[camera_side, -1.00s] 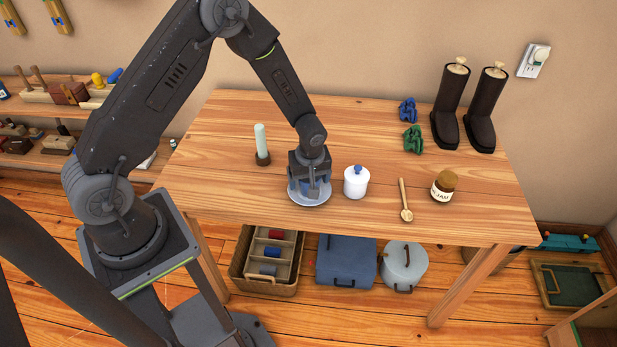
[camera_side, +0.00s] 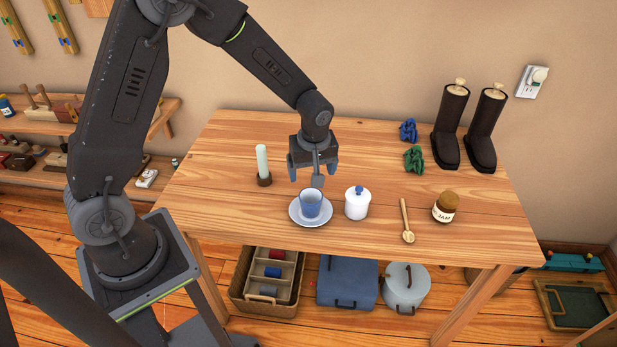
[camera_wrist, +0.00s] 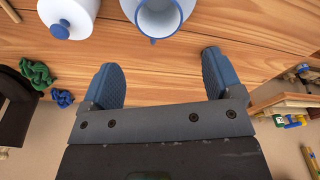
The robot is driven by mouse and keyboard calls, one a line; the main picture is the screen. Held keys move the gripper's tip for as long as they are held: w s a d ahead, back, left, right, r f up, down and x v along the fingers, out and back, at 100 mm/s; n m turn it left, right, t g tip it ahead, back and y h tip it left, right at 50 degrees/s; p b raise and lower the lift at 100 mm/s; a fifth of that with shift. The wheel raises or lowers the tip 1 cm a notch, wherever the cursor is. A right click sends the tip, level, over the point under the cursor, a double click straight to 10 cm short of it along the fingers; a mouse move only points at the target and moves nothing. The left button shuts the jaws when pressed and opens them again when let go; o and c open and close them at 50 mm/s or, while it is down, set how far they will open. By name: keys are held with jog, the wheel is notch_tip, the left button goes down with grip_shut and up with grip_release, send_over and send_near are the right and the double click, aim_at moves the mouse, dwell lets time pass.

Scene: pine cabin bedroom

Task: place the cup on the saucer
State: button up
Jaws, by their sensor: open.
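A white lidded jar (camera_side: 357,203) stands close to the right of the saucer. A candle (camera_side: 262,163) stands behind left. The table's middle is clear.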

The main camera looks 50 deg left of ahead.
jog(key=s+d+r+m+t, duration=0.1)
jog(key=s+r+m, duration=0.25)
jog(key=r, duration=0.65)
jog(key=s+d+r+m+t, duration=0.1)
jog(key=s+r+m+t, duration=0.1)
jog(key=s+r+m, duration=0.3)
jog(key=s+d+r+m+t+h, duration=0.1)
jog(key=s+r+m, duration=0.4)
jog(key=s, duration=0.7)
jog(key=shift+d+r+t+h, duration=0.35)
jog(key=shift+d+r, duration=0.2)
jog(key=shift+d, duration=0.2)
